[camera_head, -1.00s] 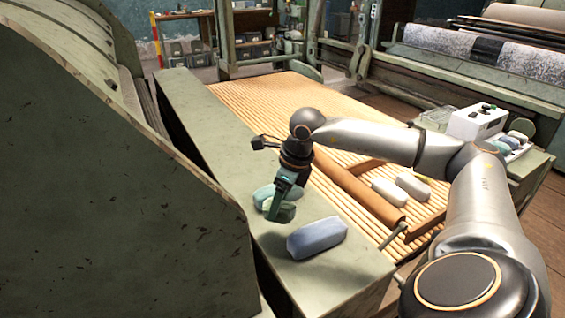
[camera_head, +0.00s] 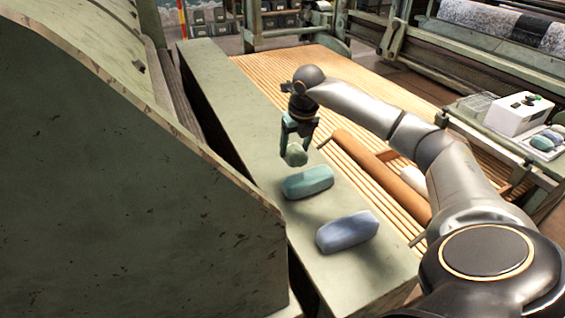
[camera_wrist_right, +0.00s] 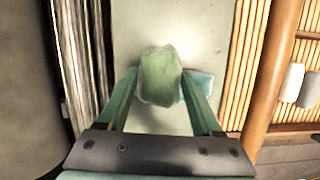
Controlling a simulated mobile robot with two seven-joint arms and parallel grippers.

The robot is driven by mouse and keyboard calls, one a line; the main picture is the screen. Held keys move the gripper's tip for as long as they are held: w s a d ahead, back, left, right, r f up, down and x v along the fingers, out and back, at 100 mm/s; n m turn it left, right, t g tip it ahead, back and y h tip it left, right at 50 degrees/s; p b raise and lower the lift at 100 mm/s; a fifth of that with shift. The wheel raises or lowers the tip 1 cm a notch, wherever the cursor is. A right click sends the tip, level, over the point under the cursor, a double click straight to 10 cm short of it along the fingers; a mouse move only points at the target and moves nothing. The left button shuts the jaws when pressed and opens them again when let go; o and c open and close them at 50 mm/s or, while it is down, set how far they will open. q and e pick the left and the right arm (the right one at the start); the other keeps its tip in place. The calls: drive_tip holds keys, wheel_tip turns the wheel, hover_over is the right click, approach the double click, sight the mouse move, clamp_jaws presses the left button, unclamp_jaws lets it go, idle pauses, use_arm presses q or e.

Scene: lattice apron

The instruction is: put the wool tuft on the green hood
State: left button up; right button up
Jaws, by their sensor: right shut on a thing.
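My right gripper (camera_head: 298,138) is shut on a pale green wool tuft (camera_head: 296,154), held over the flat green ledge. In the right wrist view the tuft (camera_wrist_right: 160,76) sits between the two green fingers. The green hood (camera_head: 110,170), a large scuffed curved cover, fills the left of the head view; the gripper and tuft are to its right, apart from it. My left gripper is not in view.
A teal tuft (camera_head: 307,181) and a blue tuft (camera_head: 347,232) lie on the ledge (camera_head: 225,85). A slatted bed (camera_head: 360,100) with a brown roller (camera_head: 360,165) lies to the right. A white box (camera_head: 517,114) stands further right.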

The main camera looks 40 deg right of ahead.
drive_tip(key=w+f, duration=0.1)
drive_tip(key=f, duration=0.1)
drive_tip(key=w+f, duration=0.2)
drive_tip(key=w+f+b, duration=0.1)
drive_tip(key=shift+w+a+f, duration=0.25)
drive_tip(key=shift+w+f, duration=0.1)
drive_tip(key=shift+f, duration=0.05)
drive_tip(key=x, duration=0.3)
drive_tip(key=shift+s+a+f+b, duration=0.15)
drive_tip(key=shift+s+b, duration=0.1)
drive_tip(key=shift+b, duration=0.15)
drive_tip(key=o, duration=1.3)
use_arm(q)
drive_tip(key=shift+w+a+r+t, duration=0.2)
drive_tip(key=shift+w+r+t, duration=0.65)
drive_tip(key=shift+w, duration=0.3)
use_arm(e)
drive_tip(key=shift+o, duration=0.2)
